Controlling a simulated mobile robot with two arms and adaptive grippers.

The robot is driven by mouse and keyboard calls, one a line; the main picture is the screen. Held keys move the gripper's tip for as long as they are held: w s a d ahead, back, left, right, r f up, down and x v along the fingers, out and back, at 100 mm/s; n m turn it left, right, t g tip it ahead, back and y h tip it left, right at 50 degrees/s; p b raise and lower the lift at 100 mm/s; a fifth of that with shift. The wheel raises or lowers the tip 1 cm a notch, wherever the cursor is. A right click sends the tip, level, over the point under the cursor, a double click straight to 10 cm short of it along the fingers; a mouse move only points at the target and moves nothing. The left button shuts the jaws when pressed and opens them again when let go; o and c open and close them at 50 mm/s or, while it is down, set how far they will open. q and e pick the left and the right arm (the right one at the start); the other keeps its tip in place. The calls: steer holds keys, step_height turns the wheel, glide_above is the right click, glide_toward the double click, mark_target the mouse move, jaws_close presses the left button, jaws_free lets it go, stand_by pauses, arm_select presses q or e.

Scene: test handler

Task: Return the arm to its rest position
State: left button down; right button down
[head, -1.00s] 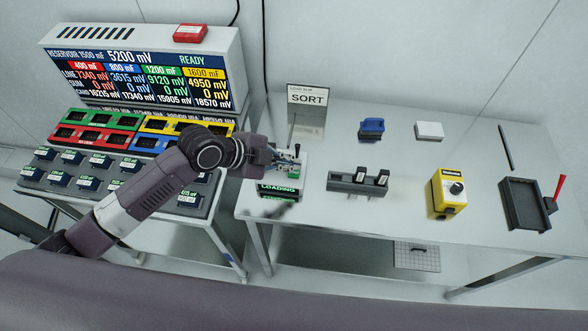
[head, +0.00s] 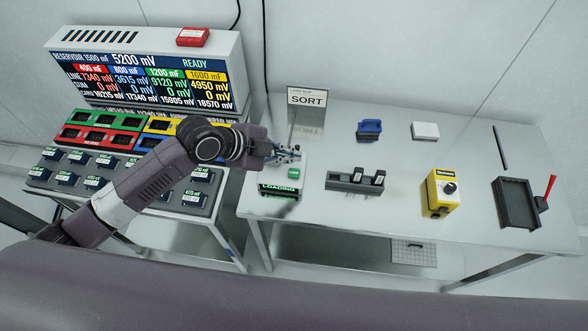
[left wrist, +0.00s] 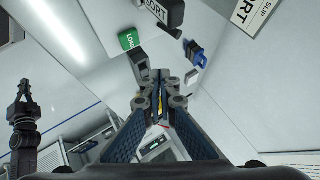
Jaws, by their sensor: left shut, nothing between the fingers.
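My left arm reaches in from the left of the head view, over the front of the test handler. My left gripper (head: 290,154) is shut and empty, above the left end of the metal table. The green-topped loading fixture (head: 280,188) stands just below and in front of it, apart from the fingers. In the left wrist view the shut fingers (left wrist: 160,88) point up the middle with nothing between them.
The test handler (head: 146,68) with its screen and colored trays stands at left. A SORT sign (head: 307,97) is behind the gripper. A black rack (head: 355,181), blue clip-like object (head: 369,130), white box (head: 425,131), yellow device (head: 440,193) and dark tray (head: 517,203) are on the table.

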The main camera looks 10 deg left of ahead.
arm_select(q)
steer(key=s+f+n+y, duration=0.2)
steer(key=s+f+n, duration=0.1)
steer(key=s+n, duration=0.55)
steer(key=s+a+f+n+g+y, duration=0.2)
steer(key=s+a+n+y, duration=0.3)
steer(key=s+a+n, duration=0.75)
steer(key=s+a+f+m+g+b, duration=0.1)
steer(key=s+f+m+b, duration=0.15)
steer(key=f, duration=1.45)
steer(key=s+a+f+m+b, duration=0.1)
steer(key=s+f+b, duration=0.15)
steer(key=f, duration=1.35)
steer(key=s+a+f+b, duration=0.1)
steer(key=s+f+b, duration=0.1)
steer(key=s+f, duration=0.6)
steer(key=s+a+f+g+b, duration=0.1)
steer(key=s+a+f+b, duration=0.1)
steer(key=s+f, duration=0.6)
step_height(320, 180, down, 4)
steer(key=shift+s+f+y+b, duration=0.2)
steer(key=shift+f+y+b, duration=0.1)
steer(key=shift+b, duration=0.5)
